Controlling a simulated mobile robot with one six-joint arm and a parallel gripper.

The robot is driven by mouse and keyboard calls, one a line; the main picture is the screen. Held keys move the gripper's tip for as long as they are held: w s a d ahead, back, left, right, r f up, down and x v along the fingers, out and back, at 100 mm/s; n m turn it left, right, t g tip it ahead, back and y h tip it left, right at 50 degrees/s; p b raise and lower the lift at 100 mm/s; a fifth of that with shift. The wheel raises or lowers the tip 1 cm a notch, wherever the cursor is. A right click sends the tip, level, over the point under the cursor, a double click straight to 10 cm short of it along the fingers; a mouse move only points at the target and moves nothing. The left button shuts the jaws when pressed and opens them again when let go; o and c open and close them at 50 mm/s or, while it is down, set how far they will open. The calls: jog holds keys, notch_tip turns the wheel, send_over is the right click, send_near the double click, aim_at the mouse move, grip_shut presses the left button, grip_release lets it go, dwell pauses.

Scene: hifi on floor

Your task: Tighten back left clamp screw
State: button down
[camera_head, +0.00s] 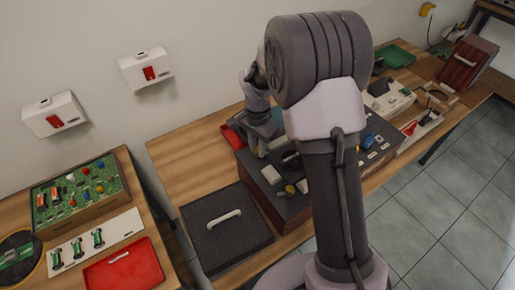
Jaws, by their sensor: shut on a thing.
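A wood-sided box with a dark top (262,195) stands on the wooden bench, partly hidden behind my arm. My gripper (258,150) points down at the back left part of this top. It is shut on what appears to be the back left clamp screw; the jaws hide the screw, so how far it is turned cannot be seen. A yellow knob (290,189) sits near the front left of the top, beside a small white block (272,175). A blue part (368,139) shows to the right of my arm.
A dark mesh panel with a pale handle (225,237) lies in front left. A red tray (232,137) is just left of my gripper. A red lid (125,268) and green circuit board (78,192) lie on the left bench. The bench's back left is bare.

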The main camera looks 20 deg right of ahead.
aim_at(257, 148)
jog(key=shift+m+b, duration=0.55)
jog(key=shift+m, duration=1.05)
jog(key=c, duration=1.2)
grip_release()
notch_tip(257, 148, up, 18)
jog(key=p, duration=0.5)
jog(key=shift+f, duration=0.25)
